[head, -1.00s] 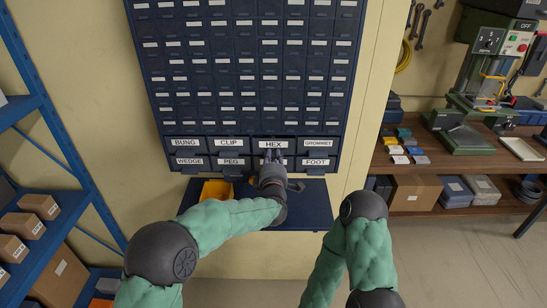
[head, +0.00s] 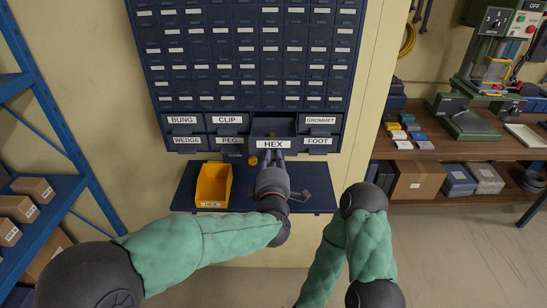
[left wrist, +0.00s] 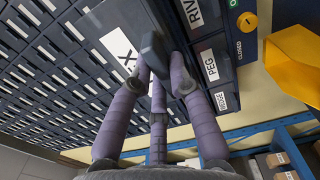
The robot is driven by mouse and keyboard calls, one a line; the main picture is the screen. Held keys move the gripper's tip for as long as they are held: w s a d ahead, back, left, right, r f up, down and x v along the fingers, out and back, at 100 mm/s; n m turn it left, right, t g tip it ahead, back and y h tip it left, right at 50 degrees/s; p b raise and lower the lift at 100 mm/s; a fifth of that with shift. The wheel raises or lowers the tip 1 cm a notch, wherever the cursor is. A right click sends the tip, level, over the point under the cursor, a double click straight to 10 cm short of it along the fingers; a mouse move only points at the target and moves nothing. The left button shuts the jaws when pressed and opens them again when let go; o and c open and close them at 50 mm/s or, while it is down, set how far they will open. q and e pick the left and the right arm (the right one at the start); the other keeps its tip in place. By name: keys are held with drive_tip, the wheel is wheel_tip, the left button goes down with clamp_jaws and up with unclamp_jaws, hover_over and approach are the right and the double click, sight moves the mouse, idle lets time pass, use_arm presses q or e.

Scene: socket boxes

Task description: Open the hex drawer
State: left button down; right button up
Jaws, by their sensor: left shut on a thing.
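The HEX drawer (head: 274,143) sits in the lower rows of the dark blue cabinet and is pulled out, with its open top and inside showing in the head view. Its white label faces me. My left gripper (head: 272,160) is at the drawer's front, just below the label. In the left wrist view its purple fingers close around the dark handle (left wrist: 153,50), beside the drawer's white label (left wrist: 117,52). My right gripper is out of sight; only part of my right arm shows.
Drawers labelled CLIP (head: 227,120), GROMMET (head: 320,120), PEG (head: 229,140) and FOOT (head: 318,141) surround it, shut. A yellow bin (head: 213,184) stands on the shelf (head: 310,198) below, left of my left gripper. A workbench (head: 455,150) is at right, blue shelving (head: 48,108) at left.

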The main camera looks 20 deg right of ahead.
use_arm(q)
drive_tip(key=c, duration=1.1)
unclamp_jaws()
drive_tip(key=shift+c, duration=0.2)
drive_tip(key=v, duration=1.2)
